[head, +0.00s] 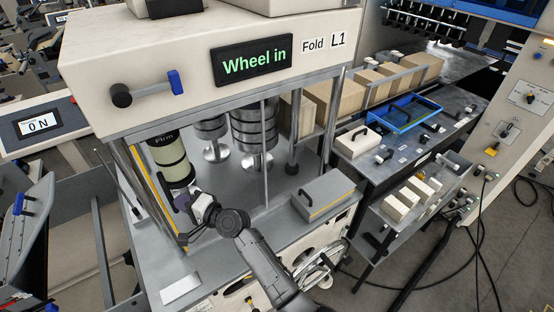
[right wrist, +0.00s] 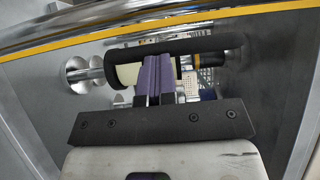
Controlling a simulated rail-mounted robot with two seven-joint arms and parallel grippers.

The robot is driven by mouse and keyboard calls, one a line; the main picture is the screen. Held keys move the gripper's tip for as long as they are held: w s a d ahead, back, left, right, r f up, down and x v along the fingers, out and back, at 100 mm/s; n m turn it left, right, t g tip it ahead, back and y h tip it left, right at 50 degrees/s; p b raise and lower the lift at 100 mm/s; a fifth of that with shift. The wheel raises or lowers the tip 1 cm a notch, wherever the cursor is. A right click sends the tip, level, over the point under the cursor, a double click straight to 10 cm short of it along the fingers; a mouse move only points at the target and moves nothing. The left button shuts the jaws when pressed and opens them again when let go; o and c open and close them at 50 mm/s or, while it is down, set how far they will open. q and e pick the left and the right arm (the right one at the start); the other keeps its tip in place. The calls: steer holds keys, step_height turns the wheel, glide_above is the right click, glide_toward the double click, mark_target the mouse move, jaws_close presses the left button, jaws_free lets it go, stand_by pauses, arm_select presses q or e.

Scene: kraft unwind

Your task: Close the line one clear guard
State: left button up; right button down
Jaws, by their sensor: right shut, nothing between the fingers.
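The line one clear guard is see-through, so I make out mainly its yellow-edged frame (head: 152,193) at the left of the open bay under the "Wheel in / Fold L1" housing. In the right wrist view its metal and yellow edge (right wrist: 130,36) crosses the top, with a black bar handle (right wrist: 120,52) below. My right gripper (head: 184,203) has purple fingertips and is at the handle; these fingertips (right wrist: 155,75) are together, shut and empty. They overlap the bar in the picture; I cannot tell whether they touch it. My left gripper is not in view.
A pale film roll (head: 170,158) and stacked metal discs (head: 253,128) stand inside the bay. A grey box (head: 322,194) is on the front ledge. A side bench with a blue tray (head: 404,113) and cartons stands at right. Cables lie on the floor.

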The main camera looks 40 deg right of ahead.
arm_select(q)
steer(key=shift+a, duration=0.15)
arm_select(e)
steer(key=s+d+f+n+g+h, duration=0.1)
steer(key=s+d+n+g+h, duration=0.2)
steer(key=s+d+n, duration=0.35)
steer(key=s+d+f+n+g+h, duration=0.1)
steer(key=s+d+n+g+h, duration=0.2)
steer(key=s+n, duration=0.65)
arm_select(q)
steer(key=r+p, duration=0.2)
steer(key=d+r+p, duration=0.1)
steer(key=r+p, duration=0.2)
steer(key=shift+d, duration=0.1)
arm_select(e)
steer(key=s+d+f+m+g+h, duration=0.1)
steer(key=s+d+f+g, duration=0.1)
steer(key=s, duration=1.4)
steer(key=s+d+f+m+g+h, duration=0.1)
steer(key=s+f+g, duration=0.3)
steer(key=s, duration=1.1)
step_height(320, 180, down, 3)
steer(key=shift+s+d+f+h, duration=0.2)
steer(key=shift+s+d+h, duration=0.1)
steer(key=shift+s+d, duration=0.1)
